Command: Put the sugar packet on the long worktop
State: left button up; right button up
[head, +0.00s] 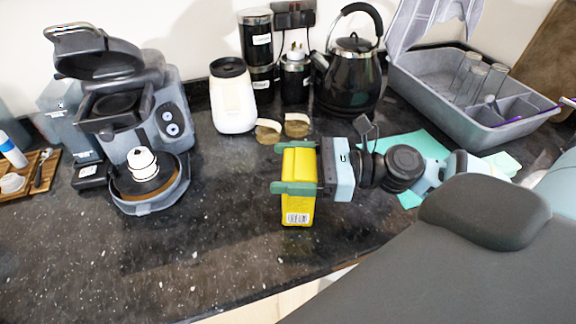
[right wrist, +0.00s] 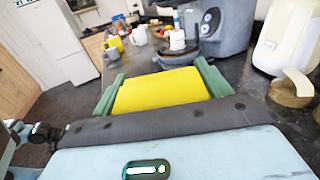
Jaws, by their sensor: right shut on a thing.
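The sugar packet (head: 298,208) is a yellow box-like pack with a barcode label low on its near side. My right gripper (head: 296,168) comes in from the right, and its green fingers are shut on the packet. In the right wrist view the packet (right wrist: 160,91) fills the space between the two fingers. The packet is roughly upright over the dark speckled long worktop (head: 215,230), near its front edge. I cannot tell whether its base touches the surface. My left gripper is in neither view.
A coffee machine (head: 172,115) stands at the left. A white canister (head: 233,98), two brownish pieces (head: 297,125) and a black kettle (head: 352,75) are behind the packet. A grey divided tray (head: 440,95) is at the back right. Worktop left of the packet is clear.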

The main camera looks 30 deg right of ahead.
jog(key=shift+s+a+f, duration=0.1)
jog(key=shift+f, duration=0.05)
jog(key=o, duration=1.8)
jog(key=shift+r, duration=0.2)
jog(key=shift+s+d+f, duration=0.1)
jog(key=shift+s+d, duration=0.2)
jog(key=shift+d, duration=0.15)
jog(key=shift+v, duration=5.5)
